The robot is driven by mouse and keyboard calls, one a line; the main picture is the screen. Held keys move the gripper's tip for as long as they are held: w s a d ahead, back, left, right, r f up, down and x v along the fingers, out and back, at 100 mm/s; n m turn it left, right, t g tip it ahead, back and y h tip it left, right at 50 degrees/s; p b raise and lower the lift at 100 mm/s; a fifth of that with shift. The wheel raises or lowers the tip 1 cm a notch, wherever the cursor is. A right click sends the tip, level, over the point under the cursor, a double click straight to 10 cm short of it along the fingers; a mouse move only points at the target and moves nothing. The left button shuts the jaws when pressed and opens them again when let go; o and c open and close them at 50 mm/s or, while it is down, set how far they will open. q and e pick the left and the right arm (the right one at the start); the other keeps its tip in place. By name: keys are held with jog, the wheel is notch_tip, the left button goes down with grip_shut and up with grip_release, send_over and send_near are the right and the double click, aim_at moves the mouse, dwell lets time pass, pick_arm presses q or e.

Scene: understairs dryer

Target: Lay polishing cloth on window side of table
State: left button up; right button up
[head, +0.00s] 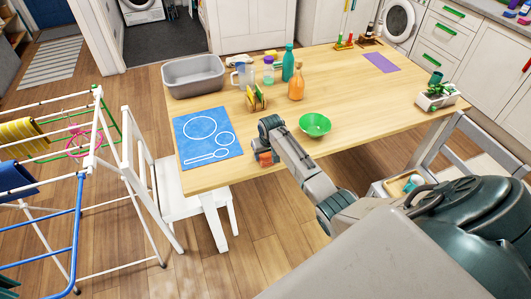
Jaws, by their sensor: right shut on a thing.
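My right gripper (264,155) is above the near part of the wooden table (310,78), between the blue place mat and the green bowl. It is shut on a small orange-red thing (265,158), mostly hidden by the jaws; I cannot tell whether it is the polishing cloth. A flat purple cloth or mat (381,62) lies at the table's far right part. No window shows, so I cannot tell which side is the window side. My left gripper is not in view.
On the table are a blue place mat (207,138), grey tub (193,76), green bowl (315,125), orange bottle (296,86), teal bottle (288,64), toast-like rack (255,98) and planter (437,97). The right middle is clear. A drying rack (90,150) stands left.

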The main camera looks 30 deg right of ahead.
jog(key=shift+f, duration=0.1)
jog(key=o, duration=0.9)
jog(key=shift+r, duration=0.2)
jog(key=b+v, duration=0.1)
jog(key=v, duration=1.1)
jog(key=shift+f, duration=0.1)
